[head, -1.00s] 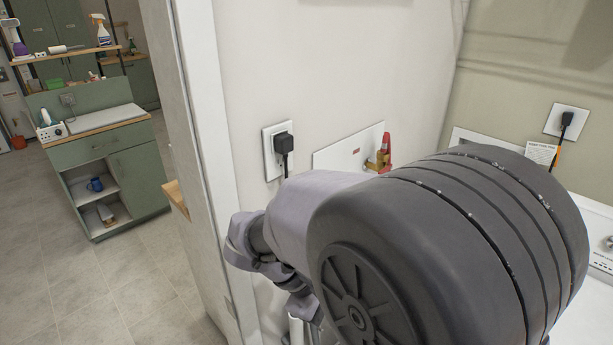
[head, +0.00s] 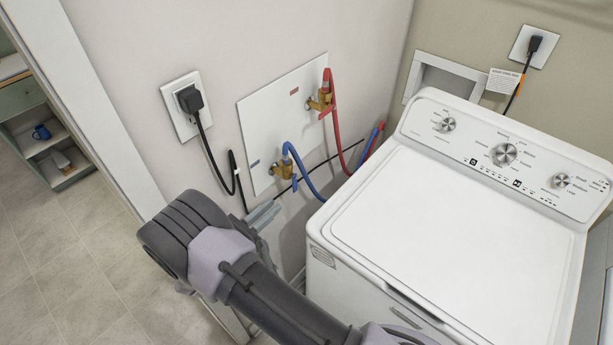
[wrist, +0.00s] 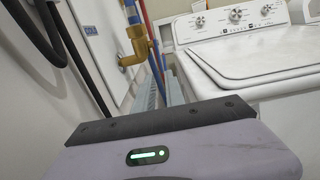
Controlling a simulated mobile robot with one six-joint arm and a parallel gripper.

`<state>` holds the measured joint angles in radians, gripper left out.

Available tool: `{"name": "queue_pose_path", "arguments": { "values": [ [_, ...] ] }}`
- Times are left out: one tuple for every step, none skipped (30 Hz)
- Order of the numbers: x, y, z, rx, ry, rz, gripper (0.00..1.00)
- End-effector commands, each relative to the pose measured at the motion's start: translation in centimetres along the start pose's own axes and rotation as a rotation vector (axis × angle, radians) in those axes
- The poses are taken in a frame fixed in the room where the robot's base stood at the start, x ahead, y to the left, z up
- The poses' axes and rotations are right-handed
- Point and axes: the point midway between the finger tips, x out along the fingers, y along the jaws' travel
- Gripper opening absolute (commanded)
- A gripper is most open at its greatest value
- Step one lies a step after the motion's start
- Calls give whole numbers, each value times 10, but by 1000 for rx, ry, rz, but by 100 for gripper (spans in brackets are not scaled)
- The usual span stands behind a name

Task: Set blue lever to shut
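The blue lever (head: 295,183) is on the lower brass valve (head: 282,171) of the white wall plate, beside the blue hose. It points roughly downward in the head view. In the wrist view, the brass valve (wrist: 136,46) stands just beyond my fingers, with a blue part (wrist: 132,14) above it. My gripper (head: 266,213) is in front of and below the valve, apart from the lever in the head view. Its grey fingers also show in the wrist view (wrist: 164,92), partly hidden by the gripper body. The gap between them is unclear, and I see nothing held.
A white washing machine (head: 440,210) stands to the right. A red-handled brass valve (head: 320,101) with a red hose (head: 338,135) is above right. A black plug (head: 190,99) and its cord hang at the left. The doorway edge (head: 105,95) is left of my arm.

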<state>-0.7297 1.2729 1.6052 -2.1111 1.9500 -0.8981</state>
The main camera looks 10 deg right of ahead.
Motion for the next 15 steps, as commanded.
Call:
{"name": "queue_pose_path", "arguments": {
  "values": [
    [16, -2, -1, -1, 1, -6, 15],
    [26, -2, -1, -1, 1, -6, 15],
    [37, -2, -2, 0, 1, -7, 15],
    [45, -2, -2, -1, 1, -6, 15],
    [53, -2, -2, -1, 1, -6, 15],
    [63, -2, -2, 0, 1, -6, 15],
    [70, -2, -2, 0, 1, -6, 15],
    [78, -2, -2, 0, 1, -5, 15],
    [86, -2, -2, 0, 2, -5, 15],
    [92, -2, -2, 0, 2, -5, 15],
    [98, -2, -1, 0, 1, -5, 15],
    [105, -2, -1, 0, 1, -5, 15],
    [110, -2, -1, 0, 1, -5, 15],
    [114, -1, -1, 1, 1, -4, 15],
    [119, -1, -1, 1, 2, -4, 15]
  ]
}}
